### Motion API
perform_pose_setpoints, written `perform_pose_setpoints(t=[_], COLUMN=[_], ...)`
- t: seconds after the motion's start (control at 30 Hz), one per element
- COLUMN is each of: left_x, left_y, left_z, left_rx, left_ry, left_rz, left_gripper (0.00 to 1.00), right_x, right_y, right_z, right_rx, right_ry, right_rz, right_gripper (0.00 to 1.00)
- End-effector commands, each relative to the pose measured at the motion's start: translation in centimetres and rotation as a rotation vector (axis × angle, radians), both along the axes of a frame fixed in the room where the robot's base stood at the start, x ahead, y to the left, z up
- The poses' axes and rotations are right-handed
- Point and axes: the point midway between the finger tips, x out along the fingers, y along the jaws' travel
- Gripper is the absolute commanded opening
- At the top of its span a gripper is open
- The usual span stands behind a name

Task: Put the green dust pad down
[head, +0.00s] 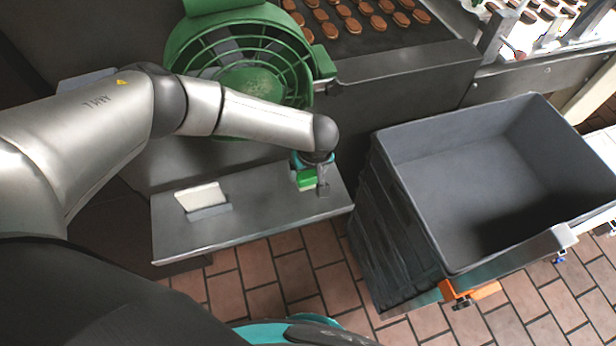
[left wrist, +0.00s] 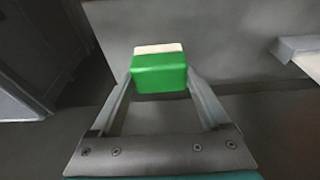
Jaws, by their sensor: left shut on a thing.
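The green dust pad (head: 306,178) is a small block at the right end of the grey metal shelf (head: 260,220). In the left wrist view the pad (left wrist: 159,73) has a pale strip along its top edge. My left gripper (head: 312,184) is shut on the pad, one finger on each side. In the left wrist view the fingers of my left gripper (left wrist: 160,80) reach its two sides. I cannot tell whether the pad touches the shelf. My right gripper is not in view.
A white pad in a grey holder (head: 209,211) stands on the shelf's left part; the shelf between is clear. A green fan (head: 240,70) is behind my arm. An empty-looking grey crate (head: 470,170) stands right of the shelf. A belt with brown cookies (head: 370,42) runs at the back.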

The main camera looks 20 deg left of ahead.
Motion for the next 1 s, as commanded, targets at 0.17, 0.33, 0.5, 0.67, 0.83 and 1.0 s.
perform_pose_setpoints(t=[0.17, 0.33, 0.5, 0.67, 0.83, 1.0], left_x=[0.0, 0.3, 0.3, 0.3, 0.3, 0.3], left_y=[-0.1, 0.2, 0.2, 0.2, 0.2, 0.2], left_z=[-2.9, -3.2, -3.3, -3.5, -4.0, -4.4], left_rx=[0.002, 0.001, -0.001, 0.0, -0.001, 0.001], left_ry=[0.0, -0.001, 0.0, 0.0, 0.001, 0.001], left_rz=[-0.002, 0.0, -0.001, 0.0, 0.001, -0.001], left_gripper=[0.0, 0.0, 0.0, 0.0, 0.0, 0.83], right_x=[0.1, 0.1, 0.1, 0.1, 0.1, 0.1], right_y=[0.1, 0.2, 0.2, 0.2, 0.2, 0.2], right_z=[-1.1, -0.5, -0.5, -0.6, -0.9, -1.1], right_rx=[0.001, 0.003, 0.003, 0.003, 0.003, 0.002], right_ry=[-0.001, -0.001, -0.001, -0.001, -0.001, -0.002], right_rz=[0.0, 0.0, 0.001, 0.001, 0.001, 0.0], right_gripper=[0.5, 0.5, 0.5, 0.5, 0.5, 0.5])
